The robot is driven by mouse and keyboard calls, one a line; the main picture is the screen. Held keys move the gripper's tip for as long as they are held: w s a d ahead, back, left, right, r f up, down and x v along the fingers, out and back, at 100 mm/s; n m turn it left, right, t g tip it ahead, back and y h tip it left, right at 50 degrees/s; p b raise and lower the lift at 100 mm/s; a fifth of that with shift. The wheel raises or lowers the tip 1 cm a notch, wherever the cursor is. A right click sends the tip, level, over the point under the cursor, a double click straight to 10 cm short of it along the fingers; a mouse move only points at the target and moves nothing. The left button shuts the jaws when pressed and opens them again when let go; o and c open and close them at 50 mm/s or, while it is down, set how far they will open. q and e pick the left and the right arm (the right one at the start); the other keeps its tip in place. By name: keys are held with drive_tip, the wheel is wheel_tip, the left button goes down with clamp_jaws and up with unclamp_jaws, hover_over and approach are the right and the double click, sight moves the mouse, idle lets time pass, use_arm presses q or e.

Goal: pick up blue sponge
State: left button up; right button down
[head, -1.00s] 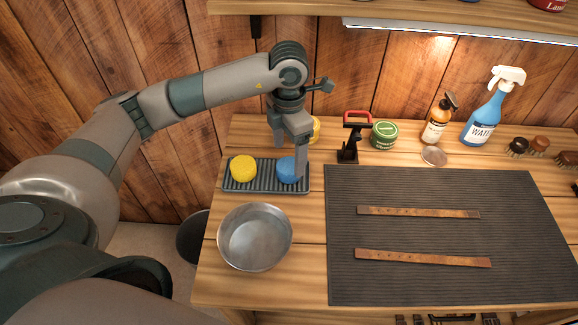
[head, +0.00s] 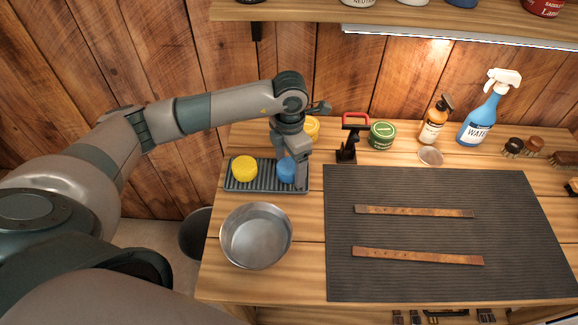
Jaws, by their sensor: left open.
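The blue sponge (head: 286,171) sits at the right end of a dark ribbed tray (head: 262,185) on the wooden bench. My left gripper (head: 292,172) points down over it, open, with its fingers down at the sponge's level. One finger stands at the sponge's right side; the other is mostly hidden. I cannot tell whether the fingers touch the sponge. My right gripper is not in view.
A yellow sponge (head: 244,169) is on the tray's left part. A metal bowl (head: 256,236) stands just in front. A black stand with a red top (head: 348,150) and a green tin (head: 382,135) are to the right. A mat (head: 440,235) holds two leather straps (head: 415,211).

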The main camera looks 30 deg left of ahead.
sight(290, 165)
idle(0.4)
use_arm(q)
drive_tip(key=c, duration=1.1)
drive_tip(key=shift+r+b, duration=0.4)
drive_tip(key=shift+r, duration=0.15)
wheel_tip(290, 165, up, 8)
drive_tip(key=shift+f+b, duration=0.25)
drive_tip(key=shift+b, duration=1)
drive_tip(key=shift+r, duration=0.65)
